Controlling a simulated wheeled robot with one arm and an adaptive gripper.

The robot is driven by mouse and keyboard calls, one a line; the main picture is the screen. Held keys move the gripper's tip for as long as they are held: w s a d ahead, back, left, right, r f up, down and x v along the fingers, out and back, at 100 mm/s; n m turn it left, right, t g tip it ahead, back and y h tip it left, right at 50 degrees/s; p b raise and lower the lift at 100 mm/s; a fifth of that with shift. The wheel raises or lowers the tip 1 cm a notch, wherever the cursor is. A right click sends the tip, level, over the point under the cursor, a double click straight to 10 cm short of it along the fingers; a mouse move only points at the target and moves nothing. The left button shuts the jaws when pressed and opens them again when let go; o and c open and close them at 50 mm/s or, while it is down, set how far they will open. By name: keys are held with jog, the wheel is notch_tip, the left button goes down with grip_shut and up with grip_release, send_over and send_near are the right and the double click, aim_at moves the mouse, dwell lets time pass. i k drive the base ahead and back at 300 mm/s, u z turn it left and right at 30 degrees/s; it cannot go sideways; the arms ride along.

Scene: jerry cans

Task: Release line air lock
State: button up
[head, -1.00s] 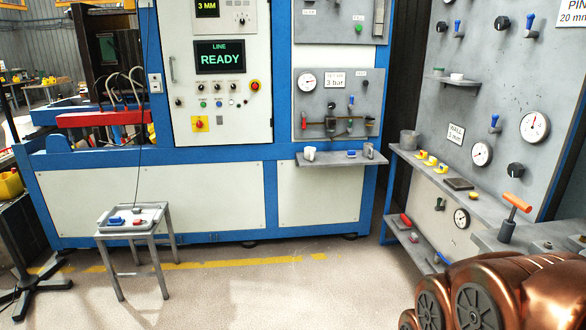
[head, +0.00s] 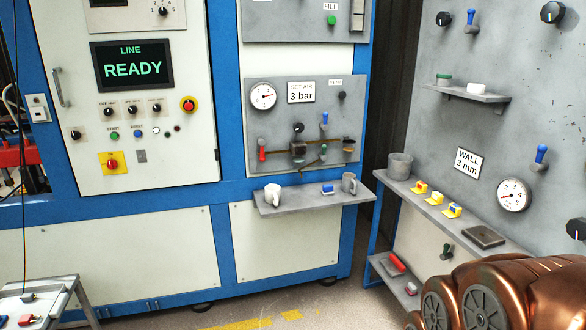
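The grey air panel (head: 293,168) is on the machine front, with a "SET AIR 3 bar" sign (head: 301,92) and a round gauge (head: 263,96). A black knob (head: 342,95) sits under a small "VENT" label. Which part is the air lock I cannot tell. My gripper is not in view; only copper-coloured links of my arm show at the lower right.
A shelf (head: 300,203) under the panel holds a white mug, a blue-and-white block and a grey cup. The screen (head: 132,66) reads "LINE READY". At right a bench (head: 455,230) juts out below a gauge wall. A small stand (head: 70,290) is lower left.

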aim_at(324, 126)
jog(key=i, duration=1.55)
jog(key=u, duration=1.4)
jog(key=i, duration=0.3)
jog(key=u, duration=0.15)
